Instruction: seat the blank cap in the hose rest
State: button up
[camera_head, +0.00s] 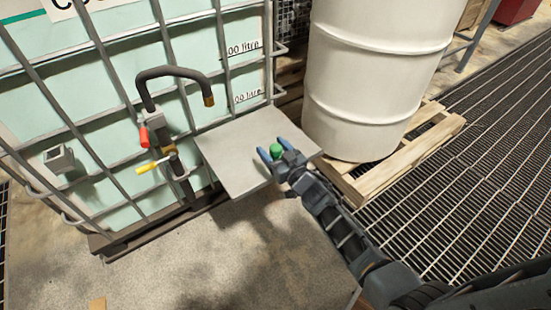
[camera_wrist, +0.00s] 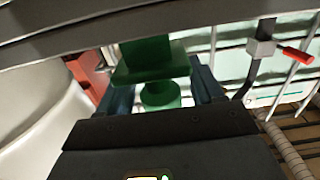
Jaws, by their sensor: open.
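The blank cap (camera_head: 276,151) is green and sits over the outer part of the grey shelf plate. In the wrist view the cap (camera_wrist: 152,62) shows a block, a wide flange and a round part. My gripper (camera_head: 272,149) is open, with its blue fingers on either side of the cap. In the wrist view the fingers of my gripper (camera_wrist: 160,88) flank it; I cannot tell whether they touch it. An open grey square socket (camera_head: 58,160) on the tank cage at the left may be the hose rest; its inside is partly visible.
The shelf plate (camera_head: 235,150) juts from the caged tank (camera_head: 105,105). A black hose (camera_head: 172,72) with a brass end arches above it, near red (camera_head: 144,136) and yellow (camera_head: 148,168) handles. A white drum (camera_head: 375,75) stands on a pallet (camera_head: 405,160) close to the right.

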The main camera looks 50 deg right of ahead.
jog(key=shift+w+d, duration=0.1)
jog(key=shift+w, duration=0.2)
jog(key=shift+c, duration=0.3)
jog(key=c, duration=1)
